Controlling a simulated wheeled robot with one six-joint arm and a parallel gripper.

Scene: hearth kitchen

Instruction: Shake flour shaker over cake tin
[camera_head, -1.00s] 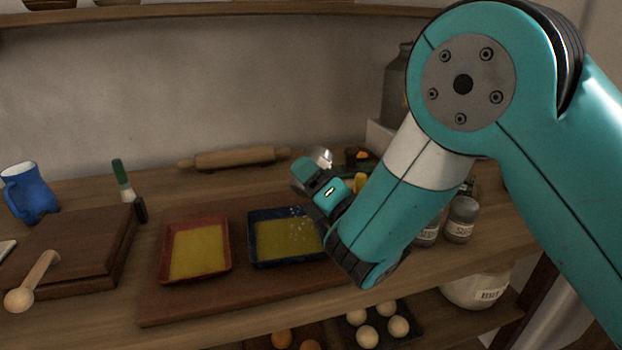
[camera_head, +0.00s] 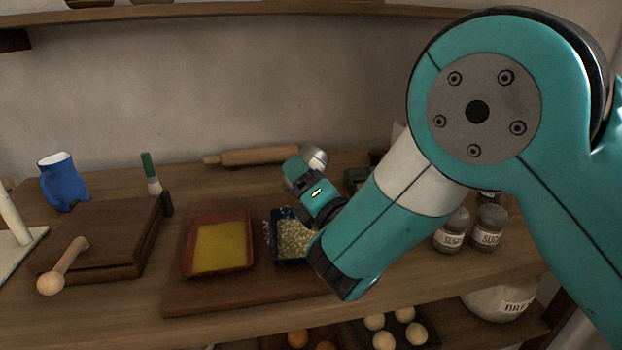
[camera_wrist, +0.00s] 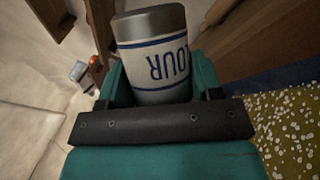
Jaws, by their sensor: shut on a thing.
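The flour shaker (camera_wrist: 155,55) is a white cylinder with blue bands, a dark metal end and upside-down "FLOUR" lettering in the wrist view. My gripper (camera_head: 300,180) is shut on it. In the head view the shaker's metal end (camera_head: 315,157) shows just behind the gripper, tilted. A blue tin (camera_head: 271,240) with yellow filling covered in white specks lies below and beside the gripper, partly hidden by my arm. Its speckled filling also shows at the right of the wrist view (camera_wrist: 290,120). A red tin (camera_head: 218,245) holds plain yellow filling without specks.
Both tins stand on a wooden board (camera_head: 200,298). To the left are a wooden block (camera_head: 100,225), a wooden spoon (camera_head: 62,268) and a blue jug (camera_head: 62,182). A rolling pin (camera_head: 255,157) lies at the back. Labelled jars (camera_head: 452,232) stand right; eggs (camera_head: 400,325) sit below.

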